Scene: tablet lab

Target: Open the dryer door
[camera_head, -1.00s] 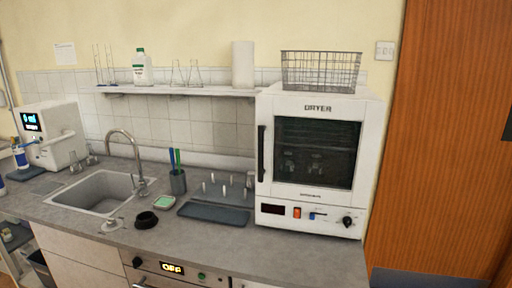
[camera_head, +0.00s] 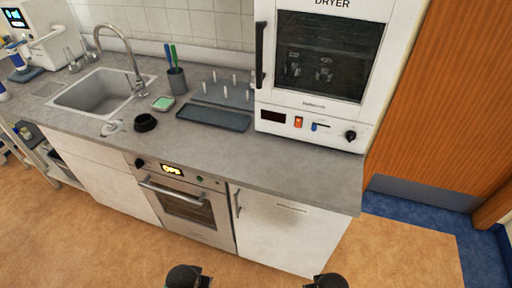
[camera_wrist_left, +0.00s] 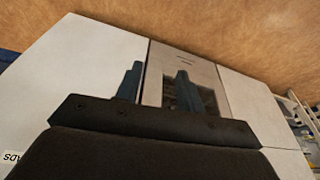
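The white dryer (camera_head: 340,110) stands on the right end of the counter, its top cut off by the head view. Its door (camera_head: 384,60) is shut, with a dark window (camera_head: 325,62) showing a rack and some glassware. A black vertical handle (camera_head: 260,52) is on the door's left side. My left gripper (camera_wrist_left: 157,82) shows in the left wrist view with two fingers apart and nothing between them. It points towards the cabinet fronts and oven, away from the dryer handle. Dark parts of my arms show at the bottom of the head view; my right gripper's fingers are not visible.
The grey counter (camera_head: 270,160) holds a dark tray (camera_head: 213,118), a peg rack, a pen cup (camera_head: 177,82) and a black ring (camera_head: 146,122). A sink (camera_head: 95,92) is at left. An oven (camera_head: 185,205) is below. The floor (camera_head: 85,235) in front is clear.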

